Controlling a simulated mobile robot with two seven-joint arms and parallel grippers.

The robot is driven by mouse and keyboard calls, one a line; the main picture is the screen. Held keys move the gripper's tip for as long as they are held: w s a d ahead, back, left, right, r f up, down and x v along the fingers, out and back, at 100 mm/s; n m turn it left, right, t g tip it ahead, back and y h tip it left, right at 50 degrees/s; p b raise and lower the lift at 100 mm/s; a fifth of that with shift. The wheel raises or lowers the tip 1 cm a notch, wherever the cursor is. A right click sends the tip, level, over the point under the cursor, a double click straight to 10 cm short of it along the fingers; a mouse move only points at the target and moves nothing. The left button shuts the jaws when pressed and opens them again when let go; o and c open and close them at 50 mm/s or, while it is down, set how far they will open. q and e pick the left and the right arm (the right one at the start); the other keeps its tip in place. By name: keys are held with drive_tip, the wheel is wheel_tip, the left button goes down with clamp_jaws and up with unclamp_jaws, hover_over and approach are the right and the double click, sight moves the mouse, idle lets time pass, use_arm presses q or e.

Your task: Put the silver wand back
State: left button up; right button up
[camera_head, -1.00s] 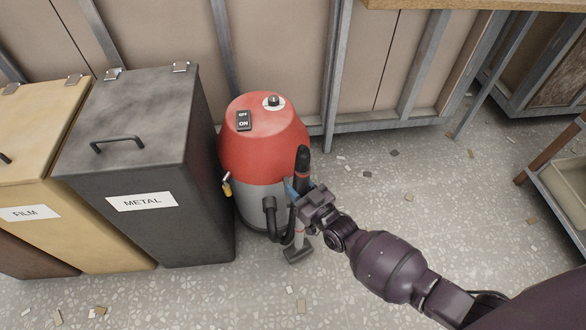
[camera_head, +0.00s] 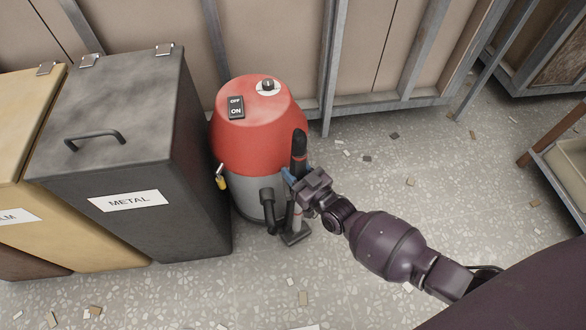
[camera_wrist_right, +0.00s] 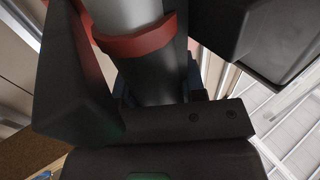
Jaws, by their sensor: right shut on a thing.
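The silver wand (camera_head: 297,217) stands nearly upright, with a black handle on top and a dark floor nozzle at the bottom. My right gripper (camera_head: 294,183) is shut on it just below the black handle. In the right wrist view the wand's silver tube (camera_wrist_right: 128,13), a red band and a black section show between the gripper's fingers (camera_wrist_right: 150,85). The vacuum cleaner (camera_head: 258,138), with a red top and grey base, stands just left of the wand. Whether the wand touches it or a holder is hidden. My left gripper is not in view.
A dark metal bin (camera_head: 115,120) stands close left of the vacuum, with a tan bin (camera_head: 25,170) beyond it. A framed wall (camera_head: 385,60) runs behind. A black hose (camera_head: 267,205) hangs at the vacuum's front. The floor (camera_head: 400,165) to the right is mostly clear, with scattered chips.

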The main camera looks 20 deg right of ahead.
drive_tip(key=shift+f, duration=0.2)
drive_tip(key=shift+w+r, duration=0.1)
drive_tip(key=o, duration=0.7)
drive_tip(key=shift+f, duration=0.25)
drive_tip(key=o, duration=0.4)
drive_tip(key=shift+r, duration=0.15)
